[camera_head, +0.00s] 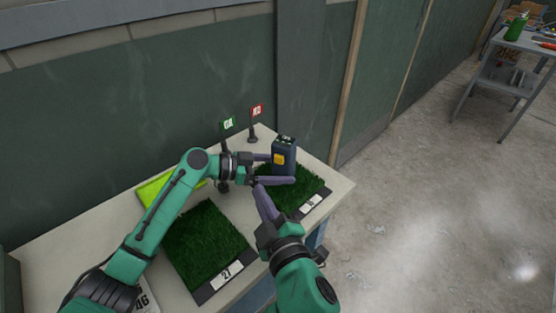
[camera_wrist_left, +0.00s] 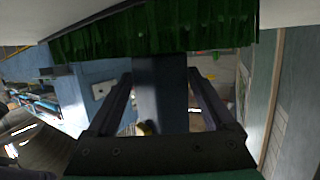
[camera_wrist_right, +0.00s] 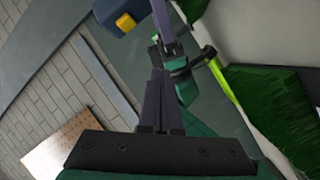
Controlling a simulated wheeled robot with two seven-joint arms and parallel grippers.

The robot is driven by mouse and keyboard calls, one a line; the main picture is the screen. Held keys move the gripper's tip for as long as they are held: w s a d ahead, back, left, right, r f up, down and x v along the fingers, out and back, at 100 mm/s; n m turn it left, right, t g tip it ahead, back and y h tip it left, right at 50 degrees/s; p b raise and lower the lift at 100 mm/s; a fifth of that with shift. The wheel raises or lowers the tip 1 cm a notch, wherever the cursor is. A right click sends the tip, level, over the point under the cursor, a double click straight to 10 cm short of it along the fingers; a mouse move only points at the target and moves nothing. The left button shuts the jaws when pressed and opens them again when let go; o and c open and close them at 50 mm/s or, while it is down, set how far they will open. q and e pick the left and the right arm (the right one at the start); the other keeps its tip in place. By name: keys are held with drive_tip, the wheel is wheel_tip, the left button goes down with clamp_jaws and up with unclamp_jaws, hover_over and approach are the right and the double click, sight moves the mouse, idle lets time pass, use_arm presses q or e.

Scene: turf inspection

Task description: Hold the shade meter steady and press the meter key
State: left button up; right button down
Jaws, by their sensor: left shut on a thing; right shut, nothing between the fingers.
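The shade meter (camera_head: 290,157) is a dark blue upright box with a yellow meter key (camera_head: 279,160) on its side. My left gripper (camera_head: 283,170) is shut on the meter, one finger on each side. I cannot tell whether the meter touches the turf. My right gripper (camera_head: 258,187) is shut and empty, its tips in front of and below the meter, apart from the key. The right wrist view shows the meter (camera_wrist_right: 112,18) and key (camera_wrist_right: 125,22) beyond the fingertips.
A turf sample (camera_head: 308,190) lies under the meter, and another turf sample (camera_head: 205,235) labelled 27 lies left of it. A lime-green object (camera_head: 152,190) is partly behind my left arm. The table's right corner (camera_head: 335,183) is bare.

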sight(274, 161)
drive_tip(key=shift+w+d, duration=0.45)
drive_tip(key=shift+w, duration=0.65)
drive_tip(key=shift+w+d, duration=0.45)
drive_tip(key=shift+w, duration=0.6)
drive_tip(key=shift+w+d, duration=0.45)
drive_tip(key=shift+w, duration=0.65)
drive_tip(key=shift+w+d, duration=0.15)
drive_tip(key=shift+w, duration=0.2)
drive_tip(key=shift+w+d, duration=0.2)
drive_tip(key=shift+w, duration=0.3)
drive_tip(key=shift+s, duration=0.1)
drive_tip(key=shift+s+a, duration=0.35)
drive_tip(key=shift+s, duration=0.45)
drive_tip(key=s, duration=0.1)
drive_tip(key=s+a, duration=0.1)
drive_tip(key=s, duration=0.1)
drive_tip(key=s+a, duration=0.1)
drive_tip(key=shift+s, duration=0.35)
